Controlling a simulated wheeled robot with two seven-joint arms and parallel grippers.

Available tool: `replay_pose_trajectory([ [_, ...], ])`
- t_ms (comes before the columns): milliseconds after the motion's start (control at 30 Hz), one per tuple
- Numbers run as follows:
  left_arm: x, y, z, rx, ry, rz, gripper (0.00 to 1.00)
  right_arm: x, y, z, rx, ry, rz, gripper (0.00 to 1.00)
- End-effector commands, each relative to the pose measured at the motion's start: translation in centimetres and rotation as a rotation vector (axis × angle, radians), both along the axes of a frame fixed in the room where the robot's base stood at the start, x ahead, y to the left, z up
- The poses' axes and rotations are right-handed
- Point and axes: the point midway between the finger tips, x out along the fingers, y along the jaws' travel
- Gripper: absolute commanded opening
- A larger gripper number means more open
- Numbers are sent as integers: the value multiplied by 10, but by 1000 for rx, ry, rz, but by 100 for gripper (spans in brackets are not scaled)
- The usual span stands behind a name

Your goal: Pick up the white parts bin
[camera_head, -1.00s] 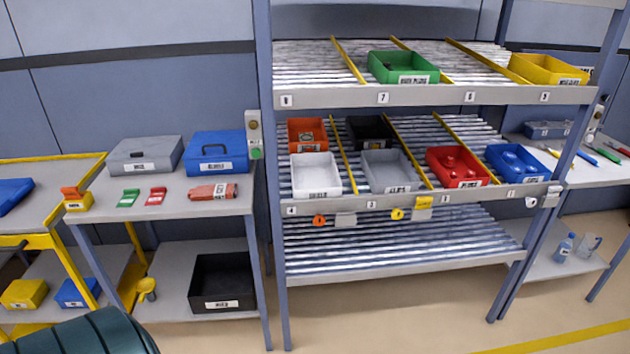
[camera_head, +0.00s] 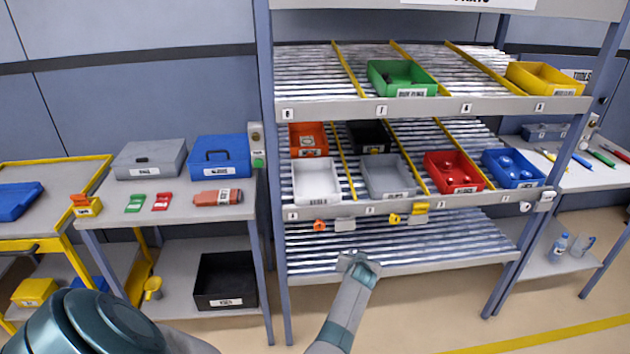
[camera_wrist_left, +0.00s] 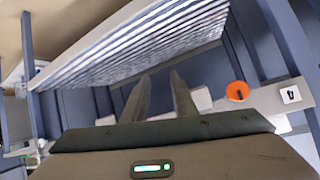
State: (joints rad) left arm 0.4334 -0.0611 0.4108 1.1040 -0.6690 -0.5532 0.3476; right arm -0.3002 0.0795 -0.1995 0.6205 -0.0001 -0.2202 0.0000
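The white parts bin (camera_head: 316,182) sits upright at the left front of the rack's middle shelf, with a label on its front. It looks empty. My left gripper (camera_head: 358,262) is in front of the rack, lower than the bin and to its right in the head view, apart from it. In the left wrist view its two fingers (camera_wrist_left: 162,92) stand apart with nothing seen between them. I cannot make out the white bin in that view. My right gripper is not in view.
An orange bin (camera_head: 308,139) is behind the white bin and a grey bin (camera_head: 387,176) to its right, past a yellow divider. The lower shelf (camera_head: 420,244) is empty.

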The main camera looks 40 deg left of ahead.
Motion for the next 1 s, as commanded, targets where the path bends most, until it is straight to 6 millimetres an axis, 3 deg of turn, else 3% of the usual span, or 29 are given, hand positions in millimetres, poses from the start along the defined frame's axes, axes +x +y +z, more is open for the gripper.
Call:
replay_pose_trajectory([
  [33,18,17,52,1,-56,55,25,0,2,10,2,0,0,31],
  [100,32,39,104,3,-114,125,25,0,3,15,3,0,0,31],
  [200,40,66,162,1,-178,213,25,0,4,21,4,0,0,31],
  [300,42,83,201,-5,-223,274,25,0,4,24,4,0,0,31],
  [400,42,92,219,-7,-243,309,25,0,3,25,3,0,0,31],
  [500,41,96,224,-9,-250,320,25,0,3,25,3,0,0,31],
  [1000,41,93,219,-7,-249,319,25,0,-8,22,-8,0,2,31],
])
